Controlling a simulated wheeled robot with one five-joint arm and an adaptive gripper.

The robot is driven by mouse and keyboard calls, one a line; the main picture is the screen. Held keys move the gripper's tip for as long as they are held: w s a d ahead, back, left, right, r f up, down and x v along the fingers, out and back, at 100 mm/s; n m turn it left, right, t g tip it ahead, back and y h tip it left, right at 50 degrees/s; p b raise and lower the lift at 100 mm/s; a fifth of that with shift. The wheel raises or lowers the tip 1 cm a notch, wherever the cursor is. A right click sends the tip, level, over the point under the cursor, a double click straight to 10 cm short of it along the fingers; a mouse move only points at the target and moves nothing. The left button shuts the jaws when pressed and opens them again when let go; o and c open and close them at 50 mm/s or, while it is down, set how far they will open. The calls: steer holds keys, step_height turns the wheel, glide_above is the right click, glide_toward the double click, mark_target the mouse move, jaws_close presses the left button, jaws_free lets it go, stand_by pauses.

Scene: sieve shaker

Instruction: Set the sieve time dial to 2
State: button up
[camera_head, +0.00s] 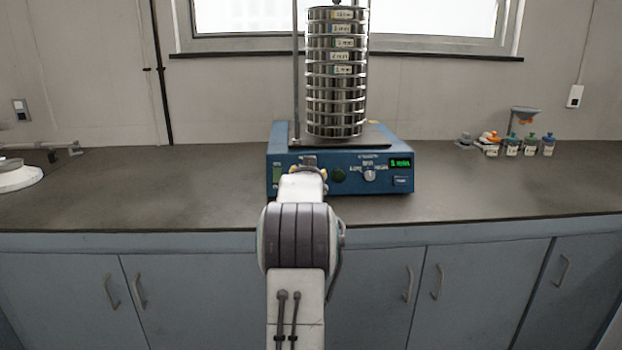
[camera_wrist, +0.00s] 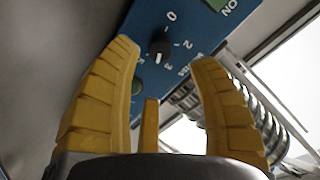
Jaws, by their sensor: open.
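The blue sieve shaker (camera_head: 325,187) stands on the bench with a tall stack of metal sieves (camera_head: 336,90) on top. In the wrist view the small black dial (camera_wrist: 159,46) sits on its blue panel, beside printed 0, 2 and 3. A pale mark on the dial points toward the picture bottom, near the 3 side; its exact setting is unclear. My gripper (camera_wrist: 165,54) has two yellow fingers spread apart, with the dial showing between the tips, not gripped. In the head view my gripper (camera_head: 308,165) is in front of the panel's left part and hides the dial.
Several small jars (camera_head: 512,146) stand at right. A white device (camera_head: 17,175) is at far left. The bench (camera_head: 150,190) between is clear.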

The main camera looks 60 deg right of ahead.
steer(key=shift+b+x, duration=1.25)
steer(key=shift+x, duration=1.25)
steer(key=shift+p+x, duration=0.35)
steer(key=shift+x, duration=0.75)
steer(key=shift+c, duration=0.4)
jaws_close()
